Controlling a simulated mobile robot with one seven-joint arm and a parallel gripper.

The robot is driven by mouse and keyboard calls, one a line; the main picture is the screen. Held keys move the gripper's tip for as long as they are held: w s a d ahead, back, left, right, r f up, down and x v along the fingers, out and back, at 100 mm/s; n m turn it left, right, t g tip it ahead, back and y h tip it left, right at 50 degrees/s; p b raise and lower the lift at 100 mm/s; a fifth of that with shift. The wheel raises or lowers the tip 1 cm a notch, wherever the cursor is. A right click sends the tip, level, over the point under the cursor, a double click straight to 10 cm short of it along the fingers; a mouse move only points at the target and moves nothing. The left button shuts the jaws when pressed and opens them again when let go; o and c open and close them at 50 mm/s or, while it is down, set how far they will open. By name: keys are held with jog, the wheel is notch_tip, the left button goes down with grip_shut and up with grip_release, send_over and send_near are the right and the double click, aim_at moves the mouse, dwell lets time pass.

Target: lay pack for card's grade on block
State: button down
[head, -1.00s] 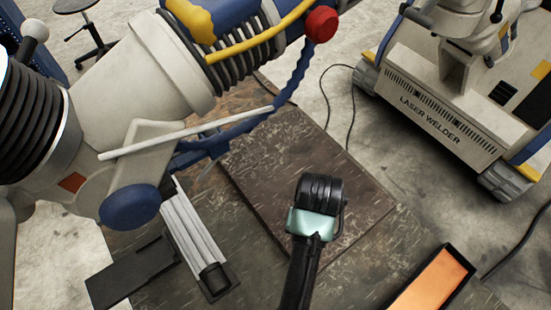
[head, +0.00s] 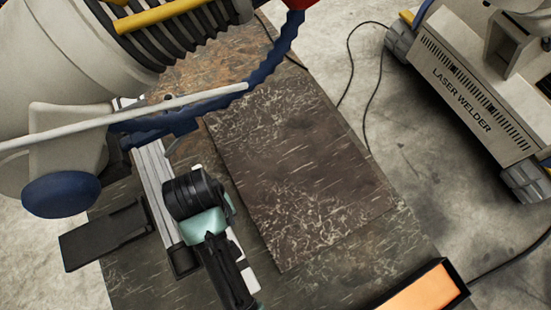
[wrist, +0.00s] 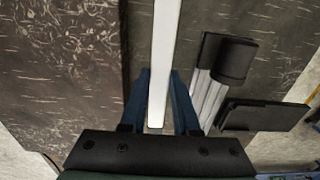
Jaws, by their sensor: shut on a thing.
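My gripper (head: 203,212), mint and black, hangs over the bench beside the dark brown plate's left edge, seen from above with its fingers hidden. In the wrist view its blue fingers (wrist: 160,105) are shut on a long white strip (wrist: 162,60). Parts of this strip show beside my gripper in the head view (head: 242,255). Several pale bars (head: 157,180) lie in a black holder (head: 186,262) just left of my gripper. A flat black block (head: 103,235) lies further left. I cannot tell which piece is the card or read any grade.
The brown plate (head: 300,170) is bare. An orange panel in a black frame (head: 425,290) is at lower right. A big beige and blue arm (head: 65,160) with a thin pale rod (head: 190,100) overhangs the upper left. A laser welder (head: 480,100) stands right.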

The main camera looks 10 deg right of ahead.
jog(key=p, duration=0.2)
send_over(262, 173)
jog(key=shift+w, duration=0.1)
jog(key=shift+f, duration=1.7)
jog(key=shift+f, duration=0.2)
jog(key=c, duration=0.7)
grip_release()
jog(key=shift+o, duration=0.2)
jog(key=shift+r, duration=0.15)
